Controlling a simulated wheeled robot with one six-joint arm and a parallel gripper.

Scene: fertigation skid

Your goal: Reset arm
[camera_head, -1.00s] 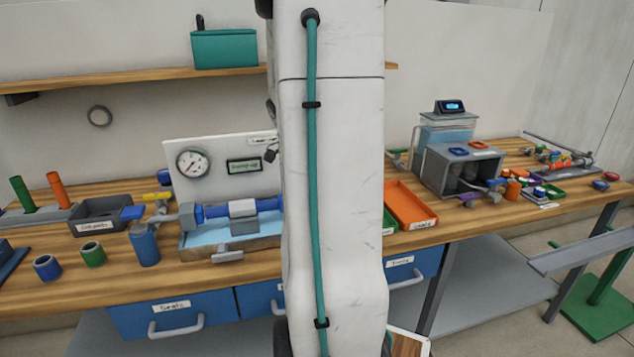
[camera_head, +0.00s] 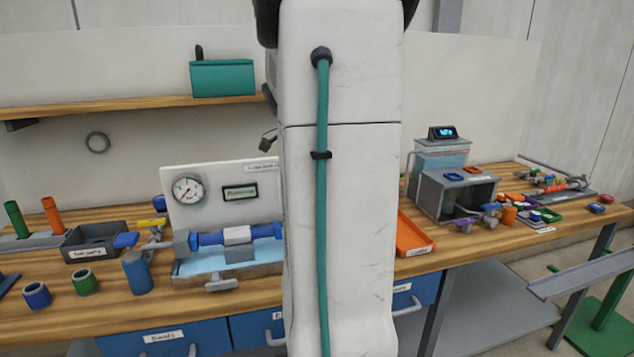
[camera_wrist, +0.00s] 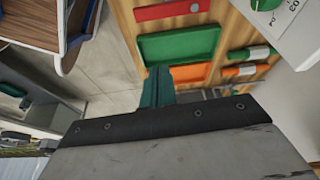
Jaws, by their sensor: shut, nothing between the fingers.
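My arm stands upright across the middle of the head view, and its white link with a teal cable hides part of the bench. My gripper is out of the head view. In the wrist view, my gripper (camera_wrist: 158,86) shows as teal fingers beyond a dark plate. The fingers are shut together with nothing between them. They point toward the wooden bench top, near a green tray (camera_wrist: 178,47) and an orange tray (camera_wrist: 190,74). I cannot tell how far above the bench they are.
The bench (camera_head: 130,305) carries a blue pump rig with a pressure gauge (camera_head: 187,190), a grey bin (camera_head: 92,240), an orange tray (camera_head: 413,236) and a grey box (camera_head: 452,198). A shelf (camera_head: 120,108) holds a teal box (camera_head: 222,78). A green-based stand (camera_head: 600,318) is at right.

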